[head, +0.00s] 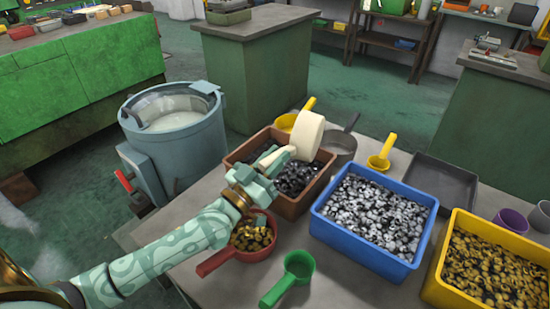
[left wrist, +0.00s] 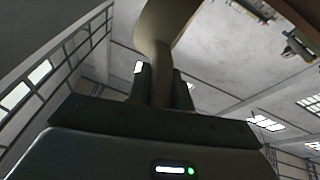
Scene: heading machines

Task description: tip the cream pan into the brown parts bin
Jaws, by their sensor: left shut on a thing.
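The cream pan (head: 307,134) is held above the far right part of the brown parts bin (head: 292,206), which has dark parts in it. The pan is tilted well over onto its side. Its inside is hidden, so I cannot tell whether anything is in it. My left gripper (head: 264,164) is shut on the pan's handle, above the bin's near left side. In the left wrist view the cream handle (left wrist: 155,55) rises from between the fingers (left wrist: 160,85). My right gripper is not in view.
A red pan (head: 238,258) with brass parts lies below my left wrist. A blue bin (head: 365,258) and a yellow bin (head: 435,290) stand to the right. Green (head: 299,264), yellow (head: 378,162) and grey (head: 340,146) pans and a dark tray (head: 440,181) are around. A drum machine (head: 185,150) stands left.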

